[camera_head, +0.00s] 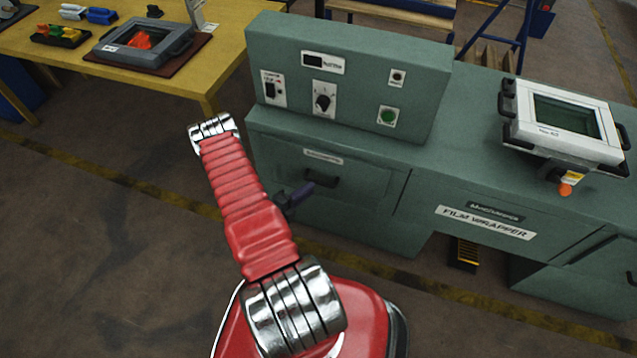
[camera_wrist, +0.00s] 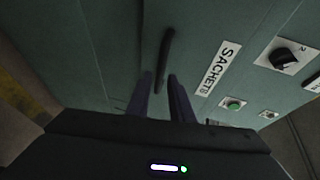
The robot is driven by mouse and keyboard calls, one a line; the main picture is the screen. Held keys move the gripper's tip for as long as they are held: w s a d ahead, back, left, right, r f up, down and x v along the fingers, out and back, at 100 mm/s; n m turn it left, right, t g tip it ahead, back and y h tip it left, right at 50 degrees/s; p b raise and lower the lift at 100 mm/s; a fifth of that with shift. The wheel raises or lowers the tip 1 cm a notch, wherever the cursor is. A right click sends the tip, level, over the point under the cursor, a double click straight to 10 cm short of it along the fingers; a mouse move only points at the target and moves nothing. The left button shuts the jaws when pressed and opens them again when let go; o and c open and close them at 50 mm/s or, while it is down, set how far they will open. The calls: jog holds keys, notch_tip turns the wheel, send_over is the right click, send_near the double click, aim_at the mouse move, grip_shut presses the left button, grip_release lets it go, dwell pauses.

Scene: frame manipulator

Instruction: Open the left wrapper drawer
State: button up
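The left wrapper drawer (camera_head: 350,190) is a grey-green front on the left of the film wrapper, under the control panel. It looks flush with the cabinet. Its dark bar handle (camera_head: 322,178) sits below a small white label. In the wrist view the handle (camera_wrist: 166,52) runs up the picture beside a label reading "SACHETS" (camera_wrist: 216,69). My gripper (camera_head: 308,188) is in front of the drawer, just left of and below the handle. In the wrist view its two fingers (camera_wrist: 159,78) are apart, with the handle's lower end between their tips. Contact cannot be told.
The control panel (camera_head: 345,80) with knobs and a green button (camera_head: 388,116) rises above the drawer. A white screen unit (camera_head: 565,120) stands on the right of the wrapper top. A yellow table (camera_head: 200,75) stands at the upper left. The floor left of the wrapper is clear.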

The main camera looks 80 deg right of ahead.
aim_at(318, 182)
jog(key=shift+x, duration=3.1)
jog(key=shift+c, duration=0.4)
jog(key=shift+f, duration=0.1)
grip_shut()
